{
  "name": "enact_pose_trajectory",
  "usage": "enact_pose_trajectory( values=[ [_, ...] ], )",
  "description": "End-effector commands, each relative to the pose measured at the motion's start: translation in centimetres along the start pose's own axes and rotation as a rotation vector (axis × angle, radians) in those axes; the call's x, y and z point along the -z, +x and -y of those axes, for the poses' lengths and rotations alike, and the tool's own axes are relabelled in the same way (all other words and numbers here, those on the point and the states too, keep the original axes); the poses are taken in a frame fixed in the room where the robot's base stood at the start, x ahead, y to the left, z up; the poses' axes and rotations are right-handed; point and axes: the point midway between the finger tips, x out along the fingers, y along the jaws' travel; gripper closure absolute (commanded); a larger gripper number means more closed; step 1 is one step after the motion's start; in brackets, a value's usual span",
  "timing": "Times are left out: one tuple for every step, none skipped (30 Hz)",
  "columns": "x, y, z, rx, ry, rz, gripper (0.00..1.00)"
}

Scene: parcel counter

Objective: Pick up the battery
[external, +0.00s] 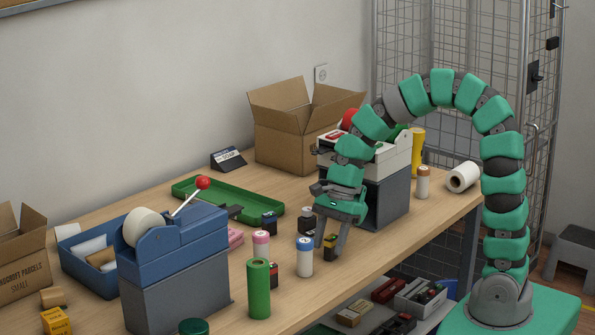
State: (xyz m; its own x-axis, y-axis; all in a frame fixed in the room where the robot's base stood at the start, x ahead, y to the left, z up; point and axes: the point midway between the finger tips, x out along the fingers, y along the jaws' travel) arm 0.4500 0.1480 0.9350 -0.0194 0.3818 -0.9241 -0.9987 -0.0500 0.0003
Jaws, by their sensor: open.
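My gripper (330,241) is at the counter's front part, pointing down with its fingers apart. A small black block with a yellow face (330,252) stands on the counter between or just behind the fingers. It looks like a boxy battery. The fingers partly hide it, and I cannot tell whether they touch it. Which one is the named battery is not certain.
Close left of my gripper stand a white and blue cylinder (305,259), a pink-topped cylinder (261,246) and a tall green cylinder (259,292). A blue tape dispenser (172,243), a green tray (220,207) and a grey machine (384,195) stand around. The counter's front edge is close.

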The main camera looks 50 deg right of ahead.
Motion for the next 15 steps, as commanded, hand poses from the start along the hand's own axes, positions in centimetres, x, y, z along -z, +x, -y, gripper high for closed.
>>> enact_pose_trajectory(
  values=[
    [0.01,0.84,-0.12,-0.005,-0.002,0.0,0.55],
    [0.02,1.15,-0.14,-0.005,-0.002,-0.001,0.55],
    [0.02,1.43,-0.13,-0.005,-0.002,0.0,0.55],
    [0.01,1.55,-0.11,-0.004,-0.002,0.0,0.55],
    [0.01,1.62,-0.09,-0.003,-0.001,0.0,0.55],
    [0.0,1.63,-0.06,-0.002,-0.001,0.0,0.55],
    [0.0,1.61,-0.04,-0.001,-0.001,0.0,0.55],
    [0.0,1.58,-0.03,-0.001,-0.001,0.0,0.55],
    [0.0,1.57,-0.02,-0.001,-0.001,0.0,0.55],
    [0.0,1.56,-0.03,-0.001,-0.001,0.0,0.55],
    [0.0,1.56,-0.02,-0.001,-0.001,0.0,0.57],
    [0.0,1.56,-0.02,-0.001,-0.001,0.0,0.68],
    [0.0,1.56,-0.01,-0.001,-0.001,0.0,0.77],
    [0.0,1.56,-0.01,-0.001,-0.001,0.0,0.85],
    [0.0,1.56,-0.01,-0.001,-0.001,0.0,0.96]
  ],
)
